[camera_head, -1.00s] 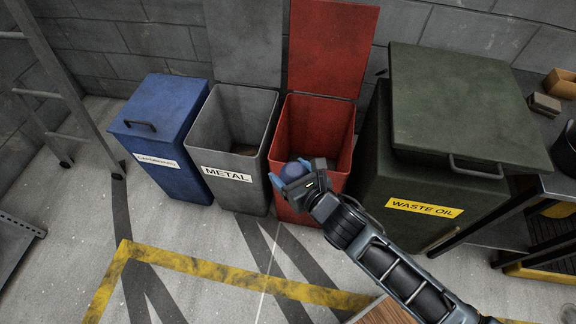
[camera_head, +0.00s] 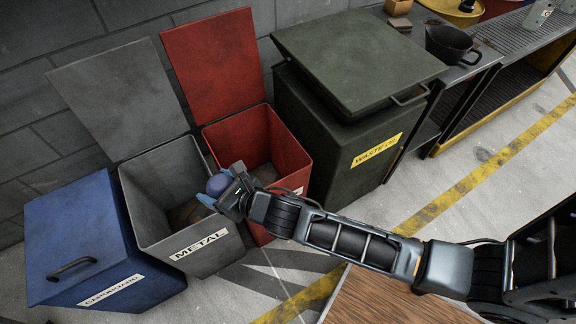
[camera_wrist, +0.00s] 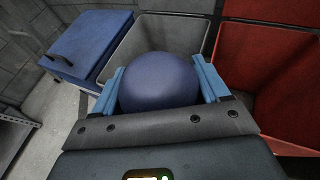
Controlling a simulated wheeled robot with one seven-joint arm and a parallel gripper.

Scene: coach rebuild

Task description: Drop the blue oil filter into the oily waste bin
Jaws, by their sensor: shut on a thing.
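The blue oil filter (camera_head: 219,184) is a rounded dark blue thing between the light blue fingers of my gripper (camera_head: 212,192). In the wrist view, the filter (camera_wrist: 158,83) sits between both fingers, and my gripper (camera_wrist: 160,90) is shut on it. The red bin (camera_head: 282,150) has its lid raised; its front label is mostly hidden by my arm, so I cannot read it. In the head view the filter overlaps the edge between the grey METAL bin and the red bin. In the wrist view the red bin (camera_wrist: 265,75) is to the right of the filter. Its height over the rims is unclear.
The open grey METAL bin (camera_head: 150,205) holds something brown. The closed blue CARDBOARD bin (camera_head: 75,240) is at the left. The closed dark green WASTE OIL bin (camera_head: 340,115) stands right of the red bin. A metal bench (camera_head: 500,45) is at the right, and a wooden surface (camera_head: 385,300) is in front.

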